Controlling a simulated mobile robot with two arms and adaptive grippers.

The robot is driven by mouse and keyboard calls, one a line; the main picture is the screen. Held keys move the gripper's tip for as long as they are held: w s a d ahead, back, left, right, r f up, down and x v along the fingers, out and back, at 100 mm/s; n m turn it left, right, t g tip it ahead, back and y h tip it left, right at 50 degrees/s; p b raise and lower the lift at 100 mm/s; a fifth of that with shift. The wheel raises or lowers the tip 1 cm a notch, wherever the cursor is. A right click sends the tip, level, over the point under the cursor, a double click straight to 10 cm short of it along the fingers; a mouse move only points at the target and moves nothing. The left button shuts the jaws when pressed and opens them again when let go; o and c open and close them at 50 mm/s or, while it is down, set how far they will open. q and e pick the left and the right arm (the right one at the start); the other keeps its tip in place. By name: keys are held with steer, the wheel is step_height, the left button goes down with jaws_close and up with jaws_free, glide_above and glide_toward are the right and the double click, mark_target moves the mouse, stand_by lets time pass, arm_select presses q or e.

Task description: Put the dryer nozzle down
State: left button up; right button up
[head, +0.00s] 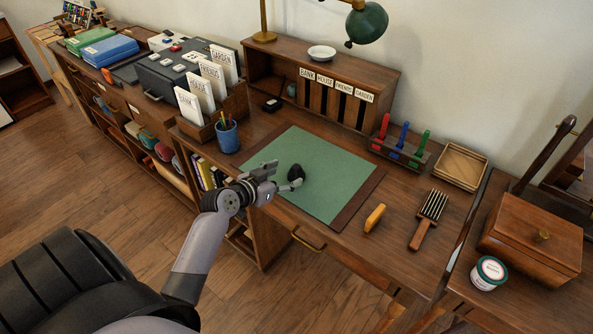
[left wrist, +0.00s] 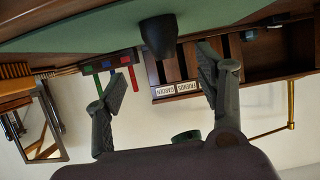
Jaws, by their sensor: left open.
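The black dryer nozzle (head: 296,174) is on the green desk mat (head: 338,185), near the mat's left part. In the left wrist view, which looks upside down, the nozzle (left wrist: 157,36) shows against the green mat, ahead of the two fingers. My left gripper (head: 283,177) is open right beside the nozzle; its fingers (left wrist: 162,72) are spread wide with a gap between them. I cannot tell whether a finger touches the nozzle. My right gripper is not in view.
A blue pencil cup (head: 228,137) stands left of the mat. A rack (head: 401,152) with red, blue and green items stands behind. Most of the mat is clear.

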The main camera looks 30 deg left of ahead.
mark_target(293, 169)
arm_select(q)
steer(key=x, duration=0.7)
steer(key=shift+w+a, duration=0.2)
steer(key=shift+a, duration=0.15)
steer(key=shift+c, duration=0.4)
steer(key=c, duration=1.2)
